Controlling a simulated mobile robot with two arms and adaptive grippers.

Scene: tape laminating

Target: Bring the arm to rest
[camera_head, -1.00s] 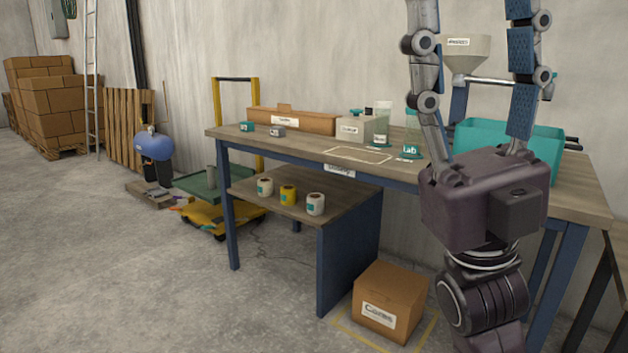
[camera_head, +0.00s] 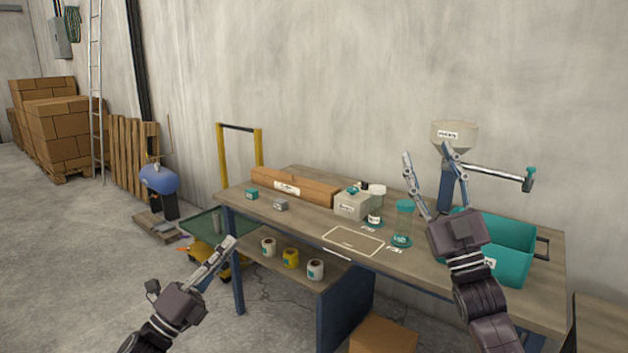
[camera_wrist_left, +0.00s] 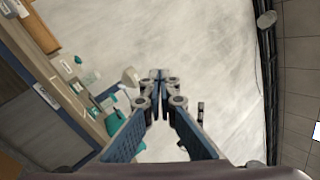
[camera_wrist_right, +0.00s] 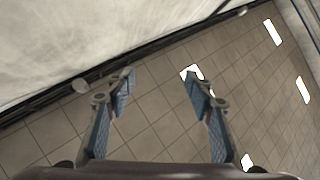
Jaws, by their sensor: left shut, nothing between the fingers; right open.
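My left gripper (camera_head: 231,240) is at the lower left of the head view, in front of the workbench (camera_head: 300,213), with its fingers together and nothing between them. Its closed fingertips also show in the left wrist view (camera_wrist_left: 160,76). My right gripper (camera_head: 428,152) is at the right, pointing up, with its fingers spread and empty. It hides part of the bench and of the teal bin (camera_head: 515,240) behind it. In the right wrist view its open fingers (camera_wrist_right: 159,77) show against ceiling tiles, with nothing between them.
The bench holds a long cardboard box (camera_head: 320,190), a grey box (camera_head: 351,206), a teal-based jar (camera_head: 403,222) and a funnel stand (camera_head: 455,135). Tape rolls (camera_head: 291,258) sit on the lower shelf. A carton (camera_head: 383,336) stands below. The floor at left (camera_head: 80,260) is clear.

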